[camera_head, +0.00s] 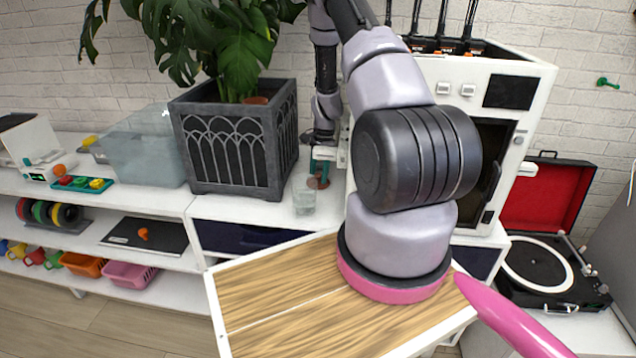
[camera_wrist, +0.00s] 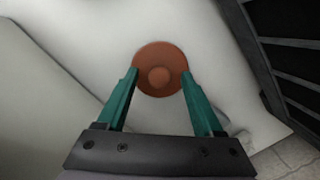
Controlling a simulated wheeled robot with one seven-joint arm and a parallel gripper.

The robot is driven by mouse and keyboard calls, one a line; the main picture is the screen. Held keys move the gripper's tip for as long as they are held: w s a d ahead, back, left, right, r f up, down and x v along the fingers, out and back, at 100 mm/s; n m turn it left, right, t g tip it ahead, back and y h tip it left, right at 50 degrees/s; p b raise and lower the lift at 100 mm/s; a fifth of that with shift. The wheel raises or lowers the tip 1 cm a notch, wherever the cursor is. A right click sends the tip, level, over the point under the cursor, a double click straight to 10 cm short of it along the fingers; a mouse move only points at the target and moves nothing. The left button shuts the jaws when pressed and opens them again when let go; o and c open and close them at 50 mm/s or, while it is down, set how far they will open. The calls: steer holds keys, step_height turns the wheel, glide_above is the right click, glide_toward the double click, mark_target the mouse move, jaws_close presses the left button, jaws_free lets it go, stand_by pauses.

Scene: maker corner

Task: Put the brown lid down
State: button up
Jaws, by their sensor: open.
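The brown lid (camera_wrist: 160,53) is a round disc with a small raised knob at its centre, seen from above in the wrist view. It appears to lie on the white surface below. In the head view, a small part of it (camera_head: 317,183) shows by the teal fingers, between the planter and the white printer housing. My gripper (camera_wrist: 160,76) has its two teal fingers apart, with the tips at the left and right sides of the lid in the picture. I cannot tell whether they touch it. In the head view my gripper (camera_head: 322,168) is small and partly hidden.
A clear glass (camera_head: 304,201) stands just in front of the lid. The dark planter (camera_head: 236,150) is close on the left, and the white printer housing (camera_head: 530,85) stands on the right. A wooden-topped table (camera_head: 285,290) is in front. A record player (camera_head: 545,275) sits at the right.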

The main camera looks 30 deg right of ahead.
jaws_close()
stand_by(0.3)
